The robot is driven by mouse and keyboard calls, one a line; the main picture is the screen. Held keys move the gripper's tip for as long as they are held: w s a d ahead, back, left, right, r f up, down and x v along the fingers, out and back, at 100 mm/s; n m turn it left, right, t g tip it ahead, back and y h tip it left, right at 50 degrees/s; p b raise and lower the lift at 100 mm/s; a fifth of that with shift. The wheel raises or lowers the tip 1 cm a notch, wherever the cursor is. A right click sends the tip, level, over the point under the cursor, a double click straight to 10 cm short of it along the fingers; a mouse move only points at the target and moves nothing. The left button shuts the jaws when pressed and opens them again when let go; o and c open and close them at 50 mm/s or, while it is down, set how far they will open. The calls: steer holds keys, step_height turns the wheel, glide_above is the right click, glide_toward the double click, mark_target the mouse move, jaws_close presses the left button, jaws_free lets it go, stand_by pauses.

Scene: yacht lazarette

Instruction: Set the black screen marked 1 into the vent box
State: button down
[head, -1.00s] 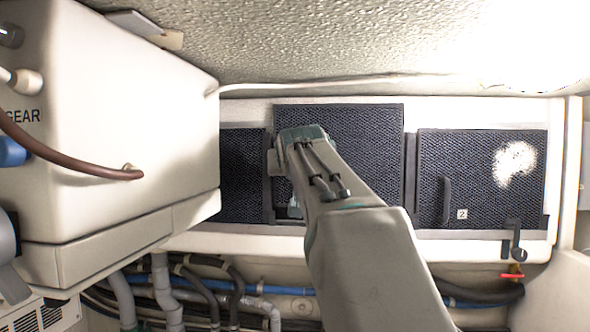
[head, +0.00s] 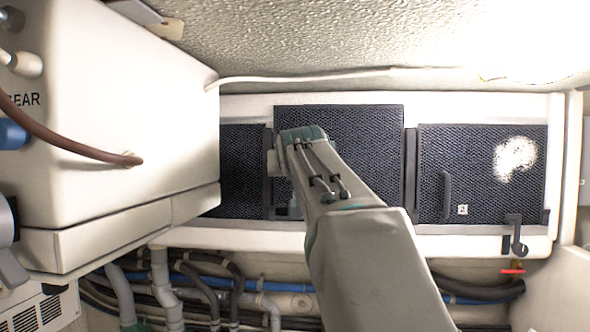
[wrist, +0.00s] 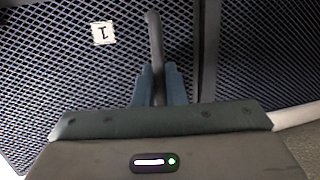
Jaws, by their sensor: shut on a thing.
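The black screen marked 1 (head: 355,135) is a dark mesh panel at the middle of the vent box (head: 240,104). Its top edge stands higher than the neighbouring screen and covers part of the box's pale upper frame. In the wrist view the screen (wrist: 60,70) shows its white 1 label upside down, beside its upright grey handle (wrist: 154,40). My gripper (wrist: 158,85) is shut on that handle, one finger on each side. In the head view my arm hides the handle, the label and the screen's lower right part. I cannot tell how far the screen stands off the box.
Black screen 2 (head: 483,175), with a pale patch, sits in the right bay; a dark latch (head: 515,235) is at its lower right. Another mesh screen (head: 242,165) fills the left bay. A large cream housing (head: 120,110) crowds the left. Hoses (head: 230,285) run below.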

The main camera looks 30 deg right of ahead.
steer(key=shift+f+b, duration=1.95)
steer(key=shift+b, duration=0.05)
stand_by(1.2)
steer(key=c, duration=1.4)
jaws_free()
steer(key=shift+f, duration=0.1)
steer(key=shift+s, duration=0.1)
steer(key=b+v, duration=0.4)
steer(key=v, duration=0.9)
steer(key=shift+s+a, duration=0.25)
steer(key=shift+s, duration=0.05)
